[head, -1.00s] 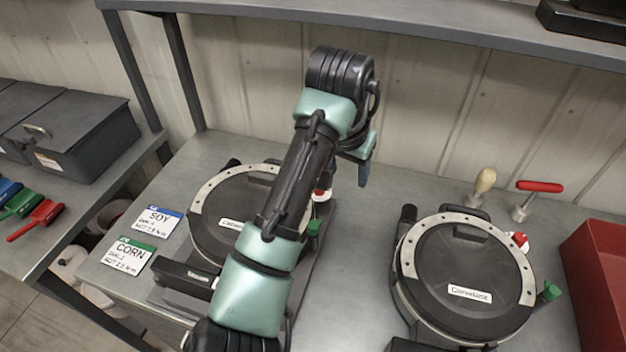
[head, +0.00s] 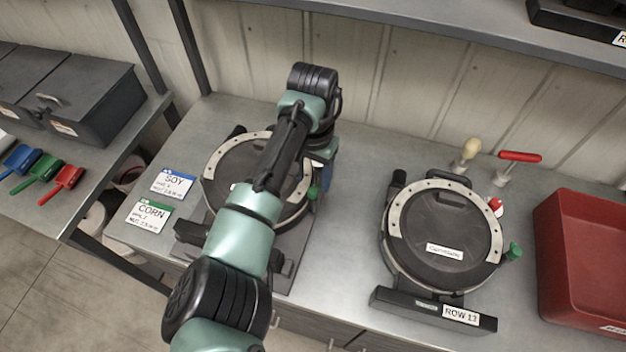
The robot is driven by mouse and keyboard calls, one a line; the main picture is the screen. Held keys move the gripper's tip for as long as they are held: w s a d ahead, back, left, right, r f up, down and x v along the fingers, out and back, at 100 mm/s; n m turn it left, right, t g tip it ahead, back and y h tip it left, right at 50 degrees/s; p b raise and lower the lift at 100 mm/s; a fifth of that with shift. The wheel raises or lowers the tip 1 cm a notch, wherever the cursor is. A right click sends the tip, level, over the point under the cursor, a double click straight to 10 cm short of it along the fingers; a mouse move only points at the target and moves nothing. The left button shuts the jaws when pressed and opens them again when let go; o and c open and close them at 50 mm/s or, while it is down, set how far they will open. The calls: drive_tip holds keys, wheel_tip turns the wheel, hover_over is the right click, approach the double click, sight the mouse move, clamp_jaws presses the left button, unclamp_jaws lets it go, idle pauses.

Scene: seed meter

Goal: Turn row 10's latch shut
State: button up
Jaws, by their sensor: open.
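Two round black seed meters with pale rims stand on the grey bench. The left meter (head: 236,164) is partly covered by my arm, and its row label is hidden. A green knob (head: 313,193) shows at its right edge. The right meter (head: 440,222) carries a ROW label that reads like 13. It has a red-and-white knob (head: 495,205) and a green knob (head: 513,251) on its right side. My gripper (head: 325,177) points down at the left meter's right edge, close to the green knob. It is open; its fingertips are small and partly hidden, and I cannot tell whether they touch anything.
SOY (head: 174,184) and CORN (head: 149,216) cards lie left of the left meter. A red bin (head: 580,225) stands at the right. A red-handled tool (head: 519,157) and a pale-knobbed one (head: 470,150) stand behind the right meter. The bench between the meters is clear.

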sight(313, 190)
drive_tip(key=shift+f, duration=2)
clamp_jaws()
